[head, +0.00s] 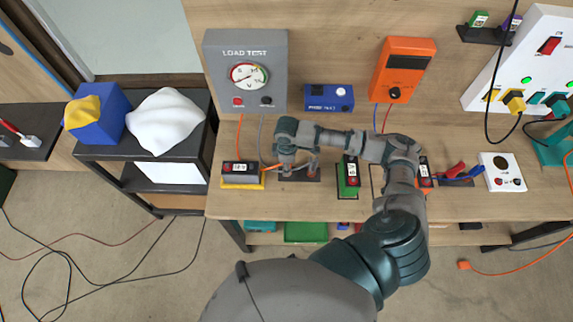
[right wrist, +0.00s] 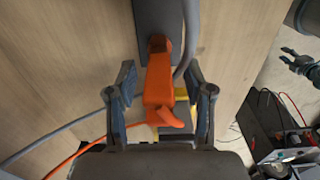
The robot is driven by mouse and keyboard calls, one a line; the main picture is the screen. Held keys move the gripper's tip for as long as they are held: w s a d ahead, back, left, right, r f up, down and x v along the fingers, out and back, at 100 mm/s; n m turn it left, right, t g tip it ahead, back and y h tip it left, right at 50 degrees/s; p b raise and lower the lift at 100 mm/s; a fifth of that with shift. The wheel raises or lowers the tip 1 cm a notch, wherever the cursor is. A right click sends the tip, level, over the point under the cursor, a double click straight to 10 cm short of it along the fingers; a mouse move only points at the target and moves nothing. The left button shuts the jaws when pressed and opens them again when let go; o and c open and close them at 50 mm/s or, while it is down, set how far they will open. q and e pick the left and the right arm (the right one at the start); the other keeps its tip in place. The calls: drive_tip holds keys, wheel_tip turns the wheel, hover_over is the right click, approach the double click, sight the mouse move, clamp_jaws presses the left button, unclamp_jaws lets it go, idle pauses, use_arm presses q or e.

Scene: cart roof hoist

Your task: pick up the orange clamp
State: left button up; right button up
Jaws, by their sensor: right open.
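The orange clamp (right wrist: 160,85) stands out clearly in the right wrist view, in front of a dark grey plate (right wrist: 157,18). My right gripper (right wrist: 165,98) is open, with one finger on each side of the clamp and a gap showing on both sides. In the head view my right gripper (head: 296,166) is low over the bench, left of its middle, and largely hides the clamp there. A small dark gripper, apparently my left (right wrist: 300,66), shows at the right edge of the right wrist view; its jaw state is unclear.
A grey cable (right wrist: 187,45) runs close beside the clamp. A yellow block with a black display (head: 242,175) lies left of my right gripper, and a green one (head: 348,178) lies to its right. The grey load test meter (head: 246,70) stands behind.

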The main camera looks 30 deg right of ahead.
drive_tip(key=shift+d, duration=0.1)
drive_tip(key=shift+c, duration=0.2)
drive_tip(key=shift+d, duration=0.25)
clamp_jaws()
use_arm(q)
drive_tip(key=shift+s+d, duration=0.15)
drive_tip(key=shift+d, duration=0.25)
use_arm(e)
drive_tip(key=shift+a, duration=0.2)
use_arm(q)
drive_tip(key=shift+a, duration=0.1)
use_arm(e)
drive_tip(key=shift+a, duration=0.1)
drive_tip(key=shift+r, duration=0.4)
drive_tip(key=r, duration=0.2)
drive_tip(key=shift+a+r+b, duration=0.2)
drive_tip(key=shift+r+b, duration=0.15)
drive_tip(key=shift+r, duration=0.05)
use_arm(q)
drive_tip(key=shift+a+f+b, duration=0.15)
drive_tip(key=shift+f+b, duration=0.85)
drive_tip(key=shift+f, duration=0.3)
use_arm(e)
drive_tip(key=s+a+r, duration=0.1)
drive_tip(key=a, duration=1.4)
drive_tip(key=shift+a+r, duration=0.2)
drive_tip(key=shift+a, duration=0.15)
drive_tip(key=shift+s+d, duration=0.1)
